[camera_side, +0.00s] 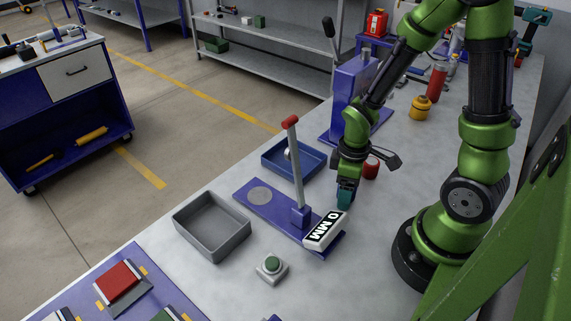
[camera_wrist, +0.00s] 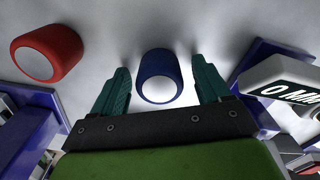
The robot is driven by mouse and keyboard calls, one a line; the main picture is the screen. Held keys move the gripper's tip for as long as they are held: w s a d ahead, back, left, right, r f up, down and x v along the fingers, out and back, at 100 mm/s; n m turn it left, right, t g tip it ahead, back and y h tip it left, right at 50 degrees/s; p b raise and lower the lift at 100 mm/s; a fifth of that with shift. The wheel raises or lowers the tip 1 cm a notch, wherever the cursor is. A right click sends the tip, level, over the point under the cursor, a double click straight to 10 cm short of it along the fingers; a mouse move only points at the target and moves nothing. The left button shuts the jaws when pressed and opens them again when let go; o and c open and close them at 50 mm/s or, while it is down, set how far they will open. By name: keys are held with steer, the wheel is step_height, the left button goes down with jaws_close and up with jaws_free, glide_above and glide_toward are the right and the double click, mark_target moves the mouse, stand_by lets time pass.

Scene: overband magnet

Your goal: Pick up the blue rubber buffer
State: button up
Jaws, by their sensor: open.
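The blue rubber buffer (camera_wrist: 158,70) is a short dark-blue cylinder with a pale end face, seen in the wrist view between my two teal fingers. My gripper (camera_wrist: 161,82) is open, with one finger on each side of the buffer and a visible gap at both. In the side view my gripper (camera_side: 345,197) is low over the bench, just behind the white block marked "0 MM" (camera_side: 325,231). The blue buffer cannot be made out there. A similar red cylinder (camera_wrist: 48,54) lies to the left in the wrist view; it also shows behind my gripper in the side view (camera_side: 371,168).
A blue base plate (camera_side: 270,207) carries an upright post with a red top (camera_side: 291,123). A blue tray (camera_side: 271,159), a grey tray (camera_side: 213,226) and a green push button (camera_side: 271,266) stand nearby. Bare bench lies right of the white block.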

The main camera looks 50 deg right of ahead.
steer(key=c, duration=1.1)
steer(key=shift+r, duration=0.1)
